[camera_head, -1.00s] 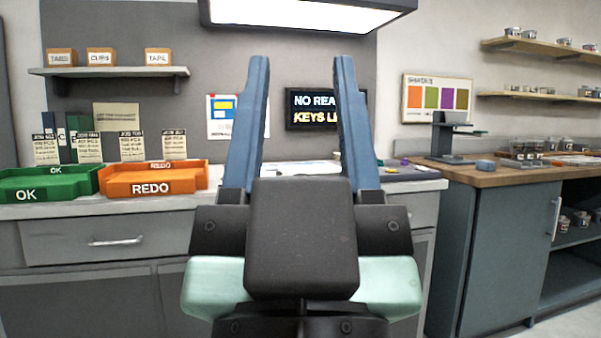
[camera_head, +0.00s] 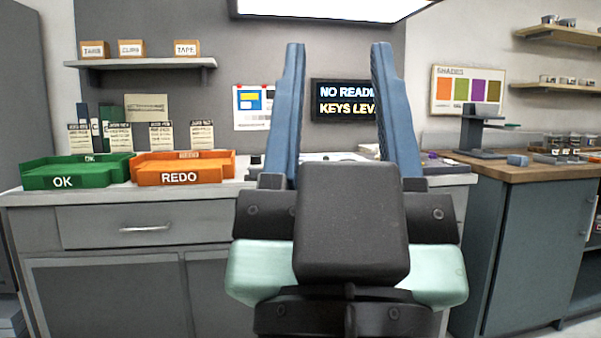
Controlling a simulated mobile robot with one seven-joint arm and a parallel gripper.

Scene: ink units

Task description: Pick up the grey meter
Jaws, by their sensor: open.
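My gripper (camera_head: 338,50) is open and empty in the middle of the head view. Its two blue fingers point up and stand wide apart, in front of the grey counter. I cannot make out a grey meter for certain. A dark grey stand-like device (camera_head: 483,150) is on the wooden bench at the right, with a small blue-grey block (camera_head: 517,160) beside it. The part of the grey counter behind my gripper holds low, small items that are partly hidden by the fingers and wrist.
A green OK tray (camera_head: 75,173) and an orange REDO tray (camera_head: 183,170) sit on the grey counter (camera_head: 110,196) at the left. A wall shelf (camera_head: 145,62) holds small boxes. The wooden bench (camera_head: 545,173) also carries several jars. A lit sign (camera_head: 340,100) hangs behind my gripper.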

